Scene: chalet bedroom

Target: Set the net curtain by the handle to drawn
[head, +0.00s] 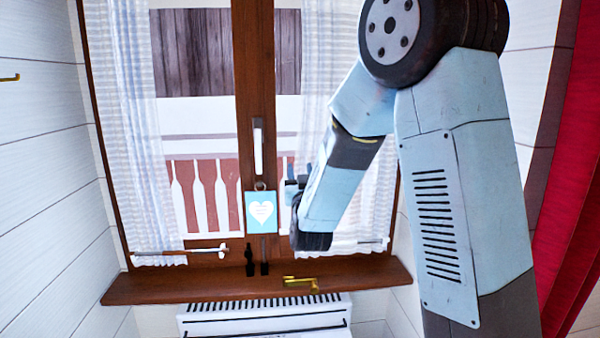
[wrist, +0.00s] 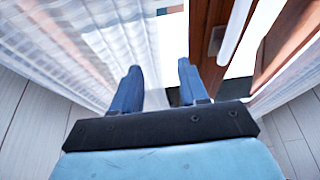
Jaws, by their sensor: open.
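The window handle (head: 258,145) is white and upright on the middle frame. A sheer white net curtain (head: 130,130) hangs at the left pane, gathered to the left, leaving part of the glass bare. Another net curtain (head: 318,60) hangs at the right pane, partly hidden behind my arm. My gripper (head: 291,190) is in front of the right pane, just right of the middle frame. In the wrist view, my gripper (wrist: 158,86) is open with nothing seen between its fingers. A net curtain (wrist: 70,45) fills the left there, close to the left finger; contact cannot be told.
Dark bottles (head: 249,260) and a brass lever (head: 300,283) are at the wooden sill (head: 190,284). A white radiator (head: 265,318) is below. A red curtain (head: 575,180) hangs at the far right.

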